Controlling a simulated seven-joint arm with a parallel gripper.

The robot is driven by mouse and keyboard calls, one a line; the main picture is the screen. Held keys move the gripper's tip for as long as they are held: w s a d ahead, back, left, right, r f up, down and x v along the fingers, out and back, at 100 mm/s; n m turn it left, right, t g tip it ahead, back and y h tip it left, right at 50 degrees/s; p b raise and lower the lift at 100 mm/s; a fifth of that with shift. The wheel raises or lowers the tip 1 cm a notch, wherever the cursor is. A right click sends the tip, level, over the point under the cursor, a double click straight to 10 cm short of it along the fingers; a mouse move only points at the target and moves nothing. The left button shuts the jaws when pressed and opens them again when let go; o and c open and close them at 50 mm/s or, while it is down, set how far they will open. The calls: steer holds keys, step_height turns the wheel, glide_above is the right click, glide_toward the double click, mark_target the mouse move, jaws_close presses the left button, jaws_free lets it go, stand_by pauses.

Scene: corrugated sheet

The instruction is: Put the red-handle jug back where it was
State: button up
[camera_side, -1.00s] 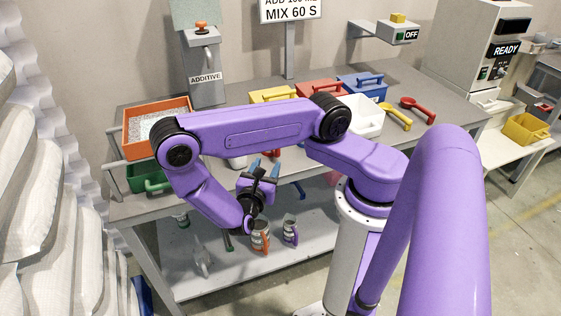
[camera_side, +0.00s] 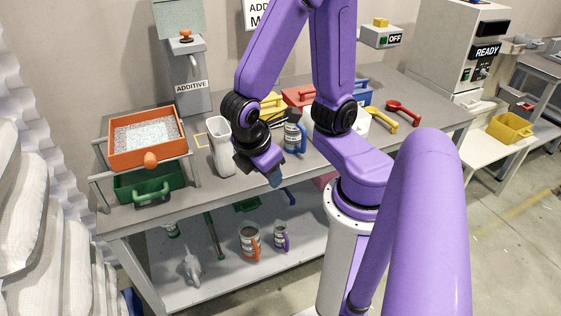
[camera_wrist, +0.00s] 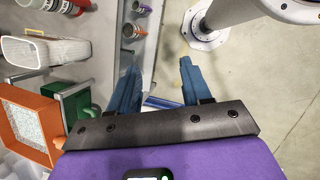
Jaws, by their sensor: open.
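A pale jug with red on it (camera_wrist: 22,20) lies at the top left of the wrist view, on the bench top. In the side view my arm appears to hide it. My gripper (camera_side: 275,178) is at the bench's front edge, with its blue fingers angled down. On the lower shelf stand an orange-handled jug (camera_side: 249,242) and a purple-handled jug (camera_side: 281,238). A blue-handled jug (camera_side: 292,136) stands on the bench behind my wrist.
A tall white container (camera_side: 220,150) stands left of my gripper. An orange tray of pale granules (camera_side: 112,158) sits on a rack above a green bin (camera_side: 125,188). The bench (camera_side: 190,208) is bare along its front left. Yellow and red scoops (camera_side: 402,106) lie at the right.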

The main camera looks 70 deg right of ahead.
steer(key=s+a+r+y, duration=0.2)
steer(key=s+r+y, duration=0.2)
steer(key=shift+r+t+y, duration=0.3)
steer(key=shift+r+y, duration=0.1)
stand_by(1.3)
